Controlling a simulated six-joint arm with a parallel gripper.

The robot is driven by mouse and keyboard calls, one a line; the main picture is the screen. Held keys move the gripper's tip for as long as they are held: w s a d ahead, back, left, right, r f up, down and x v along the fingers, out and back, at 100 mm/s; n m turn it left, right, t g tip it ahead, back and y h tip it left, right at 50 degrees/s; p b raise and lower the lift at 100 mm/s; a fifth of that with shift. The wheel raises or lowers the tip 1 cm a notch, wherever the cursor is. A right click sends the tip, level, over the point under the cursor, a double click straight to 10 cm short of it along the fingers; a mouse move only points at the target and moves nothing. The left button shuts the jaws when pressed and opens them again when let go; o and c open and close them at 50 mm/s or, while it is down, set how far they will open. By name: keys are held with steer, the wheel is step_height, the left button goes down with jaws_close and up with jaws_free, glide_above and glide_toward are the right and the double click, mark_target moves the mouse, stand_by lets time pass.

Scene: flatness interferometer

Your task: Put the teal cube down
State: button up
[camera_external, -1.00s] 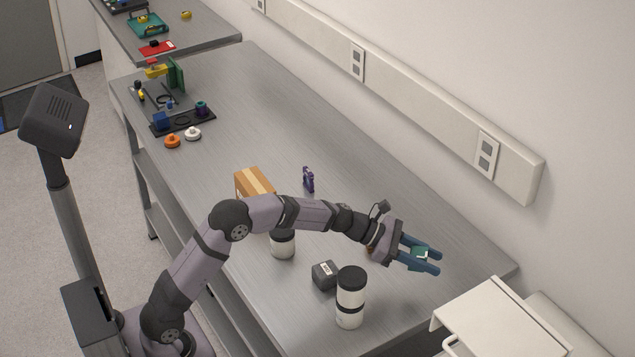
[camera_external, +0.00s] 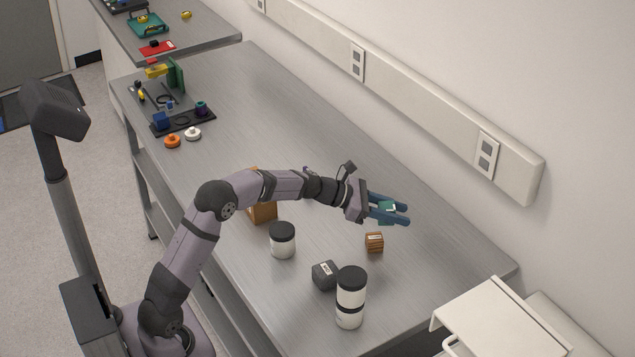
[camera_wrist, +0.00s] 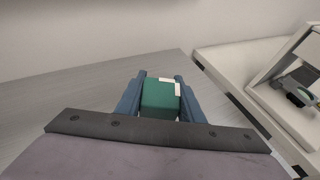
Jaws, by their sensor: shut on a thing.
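The teal cube (camera_external: 387,212) is held between the two blue fingers of my gripper (camera_external: 390,209), above the right part of the grey bench. In the wrist view the teal cube (camera_wrist: 160,97) sits between the fingertips (camera_wrist: 160,92), with a white label on its top right edge. The gripper is shut on it. In the external view the fingers hide part of the cube. The cube appears to be clear of the bench top (camera_external: 440,240); its exact height is hard to judge.
Below the gripper stands a small brown slatted block (camera_external: 374,242). Nearby are a dark grey cube (camera_external: 325,275), a black-lidded white jar (camera_external: 282,241), a stack of two jars (camera_external: 350,298) and a cardboard box (camera_external: 263,211). A white cart (camera_external: 500,315) stands at lower right. Bench behind the gripper is clear.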

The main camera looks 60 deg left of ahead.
steer(key=s+a+n+t+y+p, duration=0.15)
steer(key=a+n+y, duration=0.5)
steer(key=a, duration=1.55)
steer(key=shift+m+t+y, duration=0.25)
steer(key=shift+w+d+f+b, duration=0.1)
steer(key=shift+w+f+b, duration=0.1)
steer(key=shift+f, duration=2.45)
steer(key=shift+w+d+f+b, duration=0.1)
steer(key=shift+f+b, duration=0.1)
steer(key=shift+f, duration=2.4)
steer(key=shift+f+b, duration=0.25)
steer(key=shift+b, duration=0.05)
steer(key=o, duration=1.2)
steer(key=shift+s, duration=0.1)
steer(key=shift+o, duration=0.2)
steer(key=shift+r+p, duration=0.2)
steer(key=shift+p, duration=0.1)
steer(key=shift+s, duration=0.1)
steer(key=b+v, duration=0.2)
steer(key=v, duration=0.9)
steer(key=shift+s+r+b, duration=0.25)
steer(key=shift+s+b, duration=0.05)
steer(key=shift+s, duration=0.05)
